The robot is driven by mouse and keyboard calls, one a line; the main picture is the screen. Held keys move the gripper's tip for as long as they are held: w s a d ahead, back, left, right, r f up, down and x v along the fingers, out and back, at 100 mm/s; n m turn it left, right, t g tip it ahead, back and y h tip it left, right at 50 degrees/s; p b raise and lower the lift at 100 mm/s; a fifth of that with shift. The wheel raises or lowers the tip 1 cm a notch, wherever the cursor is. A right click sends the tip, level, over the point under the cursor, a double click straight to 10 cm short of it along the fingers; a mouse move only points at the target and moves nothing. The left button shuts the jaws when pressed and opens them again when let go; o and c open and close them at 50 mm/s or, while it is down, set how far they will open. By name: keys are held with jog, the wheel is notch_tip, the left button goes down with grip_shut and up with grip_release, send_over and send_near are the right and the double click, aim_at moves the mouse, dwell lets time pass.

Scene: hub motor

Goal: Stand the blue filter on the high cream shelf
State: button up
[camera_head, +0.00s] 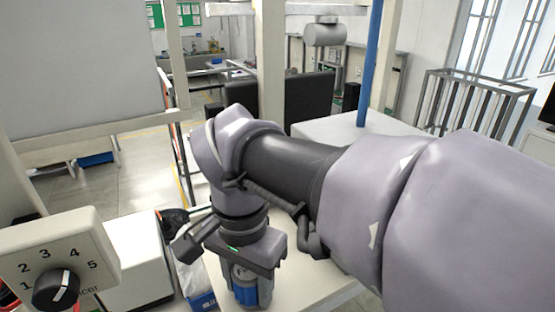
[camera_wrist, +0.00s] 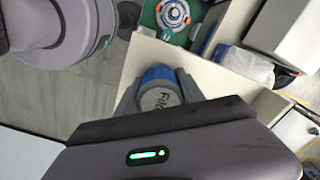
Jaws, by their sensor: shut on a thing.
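The blue filter (camera_head: 246,297) is a short blue cylinder with a pale, lettered top, upright below my wrist in the head view. My gripper (camera_head: 252,284) points down and is shut on it. In the wrist view the filter (camera_wrist: 158,97) sits between my two grey fingers (camera_wrist: 158,90), its blue rim showing beyond the top. A pale cream surface (camera_head: 302,284) lies under and beside the filter; it also shows in the wrist view (camera_wrist: 205,78). I cannot tell whether the filter touches it, nor whether this is the high cream shelf. My arm hides part of this surface.
A white box with a numbered knob (camera_head: 60,285) stands at the lower left. A clear bag (camera_wrist: 248,64) and a green mat with a round blue-and-white part (camera_wrist: 172,14) lie beyond the cream surface. A blue pole (camera_head: 370,65) rises from a white top (camera_head: 345,128) behind my arm.

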jog(key=shift+f, duration=0.15)
jog(key=shift+f, duration=0.15)
jog(key=o, duration=1.5)
jog(key=shift+c, duration=0.2)
